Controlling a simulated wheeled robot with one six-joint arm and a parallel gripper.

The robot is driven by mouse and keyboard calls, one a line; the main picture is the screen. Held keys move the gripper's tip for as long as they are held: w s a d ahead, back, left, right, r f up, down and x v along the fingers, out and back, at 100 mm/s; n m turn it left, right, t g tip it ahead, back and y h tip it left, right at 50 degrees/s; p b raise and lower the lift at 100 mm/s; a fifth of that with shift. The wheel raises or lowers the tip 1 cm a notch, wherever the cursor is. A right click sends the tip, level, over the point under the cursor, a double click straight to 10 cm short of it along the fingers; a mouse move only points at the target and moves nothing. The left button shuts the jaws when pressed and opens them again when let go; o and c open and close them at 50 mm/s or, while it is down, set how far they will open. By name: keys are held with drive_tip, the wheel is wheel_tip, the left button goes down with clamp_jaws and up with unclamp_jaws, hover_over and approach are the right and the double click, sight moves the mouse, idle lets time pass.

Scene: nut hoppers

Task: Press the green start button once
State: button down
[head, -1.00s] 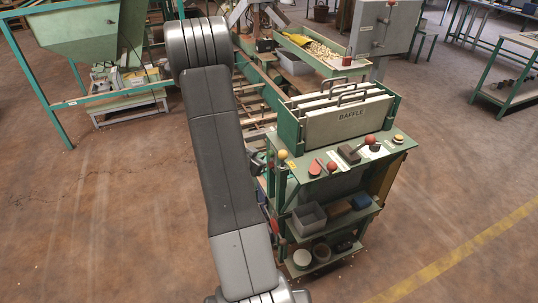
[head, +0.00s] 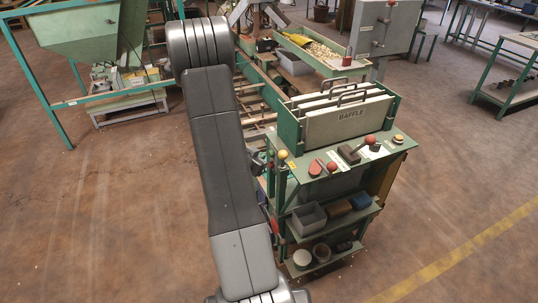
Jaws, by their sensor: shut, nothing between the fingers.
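No green start button can be made out for certain. A small green spot (head: 270,154) shows at the left edge of the baffle station's shelf, beside a yellow ball knob (head: 282,154), but it is too small to identify. My arm crosses the left middle of the head view and hides part of the station. My gripper is not visible.
The green baffle station (head: 345,165) holds upright panels, red-knobbed levers and lower shelves with bins. A tray of nuts (head: 318,50) lies behind it. A green hopper (head: 85,35) stands at back left, a bench (head: 512,75) at right. The front floor is open.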

drive_tip(key=shift+d, duration=0.25)
drive_tip(key=shift+w+d, duration=0.25)
drive_tip(key=shift+d, duration=0.2)
idle(0.7)
drive_tip(key=shift+a, duration=0.1)
drive_tip(key=shift+s+a, duration=0.3)
drive_tip(key=shift+a, duration=0.45)
drive_tip(key=shift+a, duration=0.1)
drive_tip(key=a, duration=0.1)
drive_tip(key=s+a+p, duration=0.1)
drive_tip(key=a, duration=0.2)
drive_tip(key=shift+s+a+p, duration=0.25)
drive_tip(key=shift+s+p, duration=0.05)
drive_tip(key=shift+p, duration=0.05)
idle(0.6)
